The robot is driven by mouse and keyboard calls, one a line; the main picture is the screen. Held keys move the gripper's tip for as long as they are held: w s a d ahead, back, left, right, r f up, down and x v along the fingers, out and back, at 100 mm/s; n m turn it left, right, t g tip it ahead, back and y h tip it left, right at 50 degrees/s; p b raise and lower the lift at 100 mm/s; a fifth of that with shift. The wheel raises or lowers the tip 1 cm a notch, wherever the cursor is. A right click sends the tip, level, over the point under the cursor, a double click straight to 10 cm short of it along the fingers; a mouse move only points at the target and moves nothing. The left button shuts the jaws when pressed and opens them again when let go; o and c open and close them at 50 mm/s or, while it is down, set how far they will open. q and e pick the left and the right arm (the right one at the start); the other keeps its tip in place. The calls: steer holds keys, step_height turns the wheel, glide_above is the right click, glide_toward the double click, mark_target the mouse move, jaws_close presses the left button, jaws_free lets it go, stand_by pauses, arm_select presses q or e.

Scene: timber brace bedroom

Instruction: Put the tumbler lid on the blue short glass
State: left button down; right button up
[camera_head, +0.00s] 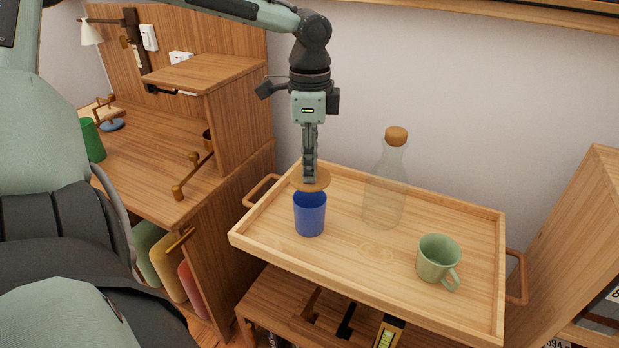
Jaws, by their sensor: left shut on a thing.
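The blue short glass (310,218) stands upright on the left part of the wooden tray (475,212). The tumbler lid (322,184) is a flat, round, tan wooden disc. My left gripper (309,182) points straight down and is shut on the lid. It holds the lid just over the mouth of the glass and covers its middle. I cannot tell whether the lid touches the rim. My right gripper is not in view.
On the tray, a clear carafe with a cork stopper (396,136) stands right of the glass, and a green mug (437,258) stands at the front right. A wooden desk (140,165) is at the left. A wall is behind.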

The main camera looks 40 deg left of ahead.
arm_select(q)
step_height(320, 180, down, 3)
steer(key=shift+r, duration=0.1)
steer(key=shift+f, duration=0.2)
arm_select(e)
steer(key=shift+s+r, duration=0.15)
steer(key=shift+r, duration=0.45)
arm_select(q)
steer(key=shift+f, duration=0.3)
steer(key=shift+f+b, duration=0.3)
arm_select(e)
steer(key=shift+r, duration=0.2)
arm_select(q)
steer(key=c, duration=1.3)
jaws_free()
steer(key=shift+c, duration=0.2)
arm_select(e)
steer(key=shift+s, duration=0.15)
